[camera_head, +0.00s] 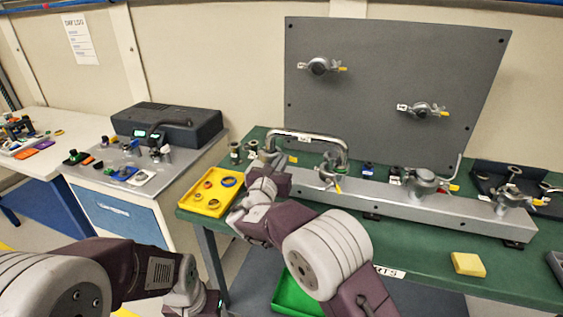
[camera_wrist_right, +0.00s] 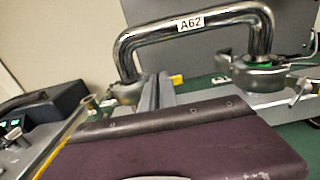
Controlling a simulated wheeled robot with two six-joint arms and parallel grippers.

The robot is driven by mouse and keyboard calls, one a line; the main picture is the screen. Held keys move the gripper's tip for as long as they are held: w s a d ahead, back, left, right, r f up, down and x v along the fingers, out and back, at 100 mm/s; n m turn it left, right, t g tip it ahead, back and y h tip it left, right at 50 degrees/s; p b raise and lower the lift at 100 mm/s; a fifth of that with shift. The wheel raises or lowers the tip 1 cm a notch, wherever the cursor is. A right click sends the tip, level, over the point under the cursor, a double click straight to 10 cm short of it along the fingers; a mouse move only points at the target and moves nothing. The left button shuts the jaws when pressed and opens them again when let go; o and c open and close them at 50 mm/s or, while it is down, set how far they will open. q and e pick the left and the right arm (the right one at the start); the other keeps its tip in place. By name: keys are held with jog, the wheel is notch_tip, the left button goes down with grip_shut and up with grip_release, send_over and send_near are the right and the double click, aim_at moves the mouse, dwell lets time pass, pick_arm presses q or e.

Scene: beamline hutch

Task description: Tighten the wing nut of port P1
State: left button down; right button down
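A chrome U-shaped pipe (camera_head: 315,137) labelled A62 stands on a long grey manifold (camera_head: 375,203); it also shows in the wrist view (camera_wrist_right: 190,30). A clamp with a wing nut and yellow-tipped lever (camera_head: 331,172) sits at its right foot and shows in the wrist view (camera_wrist_right: 258,68). My right gripper (camera_head: 275,158) is at the pipe's left foot and partly hides the fitting there. In the wrist view its two fingers (camera_wrist_right: 158,90) stand close together near that foot; whether they hold a wing nut is unclear. No port label P1 is readable.
A grey panel (camera_head: 395,90) with two clamped ports rises behind. More clamped fittings (camera_head: 423,183) sit along the manifold to the right. A yellow tray (camera_head: 197,209) with rings is left of my right arm. A yellow block (camera_head: 467,264) lies on the green bench (camera_head: 430,258).

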jog(key=m+b, duration=0.3)
jog(key=b, duration=0.1)
jog(key=f+m+b, duration=0.1)
jog(key=m+b, duration=0.2)
jog(key=b, duration=0.2)
jog(key=d+m+b, duration=0.1)
jog(key=m+b, duration=0.2)
jog(key=b, duration=0.2)
jog(key=shift+s+d+f, duration=0.1)
jog(key=shift+s+f, duration=0.05)
jog(key=shift+f+m+b, duration=0.3)
jog(key=shift+m+b, duration=2)
jog(key=shift+m, duration=0.3)
jog(key=shift+f+m+b, duration=0.35)
jog(key=shift+m+b, duration=2)
jog(key=shift+m, duration=0.25)
jog(key=shift+f+m+b, duration=0.3)
jog(key=shift+m+b, duration=2)
jog(key=shift+m, duration=0.3)
